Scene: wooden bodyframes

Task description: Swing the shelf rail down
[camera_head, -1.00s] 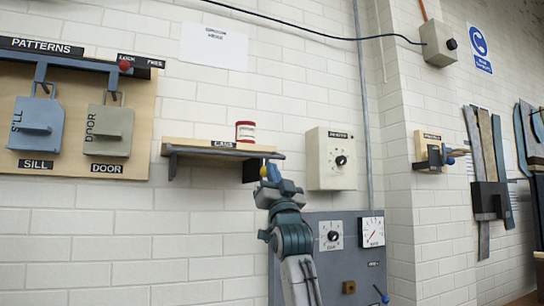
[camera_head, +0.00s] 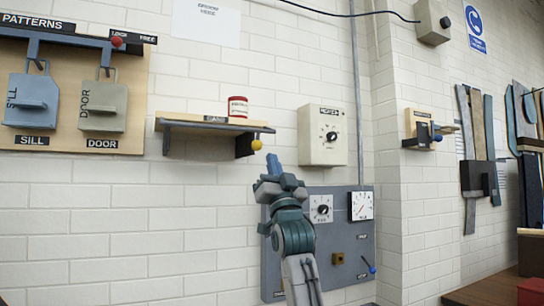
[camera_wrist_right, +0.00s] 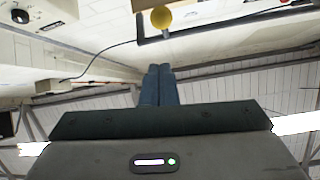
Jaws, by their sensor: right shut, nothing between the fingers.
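The wooden shelf (camera_head: 185,117) is on the white brick wall, with a dark grey shelf rail (camera_head: 205,127) running nearly level along its front. A yellow ball knob (camera_head: 256,144) hangs under the rail's right end, near a dark bracket (camera_head: 243,146). My right gripper (camera_head: 274,165) is shut and empty, just below and right of the knob, apart from it. In the right wrist view the closed fingers (camera_wrist_right: 158,84) point toward the yellow knob (camera_wrist_right: 161,17) with a gap between. My left gripper is not in view.
A red and white tin (camera_head: 238,106) stands on the shelf. A cream dial box (camera_head: 323,135) is right of it, and a grey panel with dials (camera_head: 345,268) is behind my right arm. A pattern board (camera_head: 140,85) hangs at the left. Wall below the shelf is clear.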

